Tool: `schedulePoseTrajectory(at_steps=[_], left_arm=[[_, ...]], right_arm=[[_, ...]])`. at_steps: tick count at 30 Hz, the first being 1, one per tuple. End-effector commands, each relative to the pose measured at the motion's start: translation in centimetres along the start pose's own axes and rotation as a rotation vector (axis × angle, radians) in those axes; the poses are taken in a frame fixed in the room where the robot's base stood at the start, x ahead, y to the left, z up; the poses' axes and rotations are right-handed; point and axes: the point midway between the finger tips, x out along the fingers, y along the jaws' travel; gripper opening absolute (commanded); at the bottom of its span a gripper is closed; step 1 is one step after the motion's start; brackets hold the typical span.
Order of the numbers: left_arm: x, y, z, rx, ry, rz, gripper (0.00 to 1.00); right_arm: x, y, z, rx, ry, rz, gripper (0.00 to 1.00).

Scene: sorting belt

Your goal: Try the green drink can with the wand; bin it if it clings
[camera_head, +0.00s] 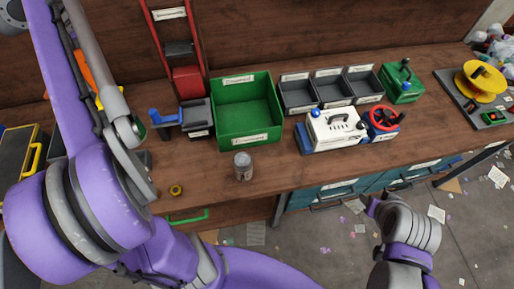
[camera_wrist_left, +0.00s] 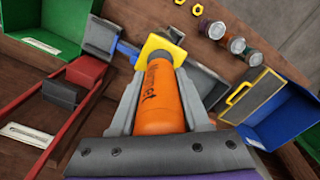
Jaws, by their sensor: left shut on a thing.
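My left gripper (camera_wrist_left: 158,115) is shut on the orange handle of the wand (camera_wrist_left: 160,92), which has a yellow square plate (camera_wrist_left: 157,47) near its far end. In the head view the wand's orange part (camera_head: 92,72) shows beside my left forearm, which hides most of the gripper. Several cans stand at the upper right of the wrist view, including one can (camera_wrist_left: 213,29), a second (camera_wrist_left: 235,45) and a third (camera_wrist_left: 252,57). I cannot tell surely which is green. One greyish can (camera_head: 243,167) stands near the table's front in the head view. My right arm shows at the lower right; its jaws are unclear.
A labelled green bin (camera_head: 226,90) stands behind the can, beside a red frame (camera_head: 178,50) and a grey blue-handled stand (camera_head: 196,119). Dark trays (camera_head: 330,88) and a white device (camera_head: 335,128) stand to the right.

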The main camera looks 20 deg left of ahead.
Motion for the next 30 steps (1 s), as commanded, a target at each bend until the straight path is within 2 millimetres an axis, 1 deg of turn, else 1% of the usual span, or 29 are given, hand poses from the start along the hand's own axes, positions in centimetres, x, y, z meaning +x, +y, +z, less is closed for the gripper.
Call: schedulePoseTrajectory(at_steps=[13,30], left_arm=[[0.0,-0.5,-0.6,-0.001,0.000,0.000,0.00],[0.0,-4.5,-5.2,-0.001,0.000,0.000,0.00]], right_arm=[[0.0,0.0,0.0,0.000,0.000,0.000,0.50],[0.0,0.0,0.0,0.000,0.000,0.000,0.50]])
